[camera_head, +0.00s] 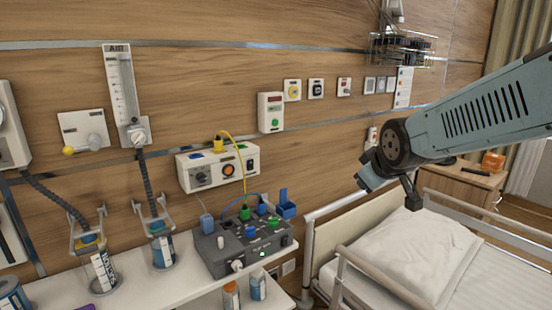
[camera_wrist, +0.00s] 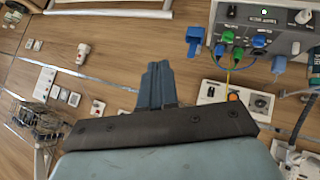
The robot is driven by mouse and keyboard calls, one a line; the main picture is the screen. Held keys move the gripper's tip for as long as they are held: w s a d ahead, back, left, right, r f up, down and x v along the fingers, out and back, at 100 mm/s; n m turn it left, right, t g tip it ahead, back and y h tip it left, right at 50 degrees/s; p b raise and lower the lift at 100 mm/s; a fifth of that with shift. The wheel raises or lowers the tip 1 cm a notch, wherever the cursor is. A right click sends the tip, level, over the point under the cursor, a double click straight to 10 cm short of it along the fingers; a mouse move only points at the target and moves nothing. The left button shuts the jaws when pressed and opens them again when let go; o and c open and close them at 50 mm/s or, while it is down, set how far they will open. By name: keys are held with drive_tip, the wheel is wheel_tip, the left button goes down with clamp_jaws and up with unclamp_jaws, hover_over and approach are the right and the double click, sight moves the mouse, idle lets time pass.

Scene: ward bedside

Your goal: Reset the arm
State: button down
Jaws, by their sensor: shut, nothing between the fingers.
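My gripper (camera_wrist: 157,68) shows in the wrist view with its two blue-grey fingers pressed together and nothing between them. The fingers point out past a dark bracket, toward the wood-panelled wall, and touch nothing that I can see. In the head view my arm reaches in from the right, held up in the air above the bed. Its far end hangs in front of the wall, above and left of the pillow (camera_head: 415,255). The fingertips are hard to make out in that view.
A grey device (camera_head: 240,250) with coloured plugs stands on a white shelf (camera_head: 150,295) beside bottles and canisters. A wall unit (camera_head: 215,165) hangs above it. The bed rail (camera_head: 345,262) lies below my arm. A wooden bedside cabinet (camera_head: 465,185) stands behind the arm.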

drive_tip(key=s+d+r+m+g, duration=0.1)
drive_tip(key=s+m, duration=0.2)
drive_tip(key=s, duration=0.5)
drive_tip(key=s+d+m+g, duration=0.1)
drive_tip(key=s+m, duration=0.3)
drive_tip(key=s, duration=0.4)
drive_tip(key=shift+s+d+r+g, duration=0.15)
drive_tip(key=shift+d+r+g, duration=0.2)
drive_tip(key=shift+g, duration=0.45)
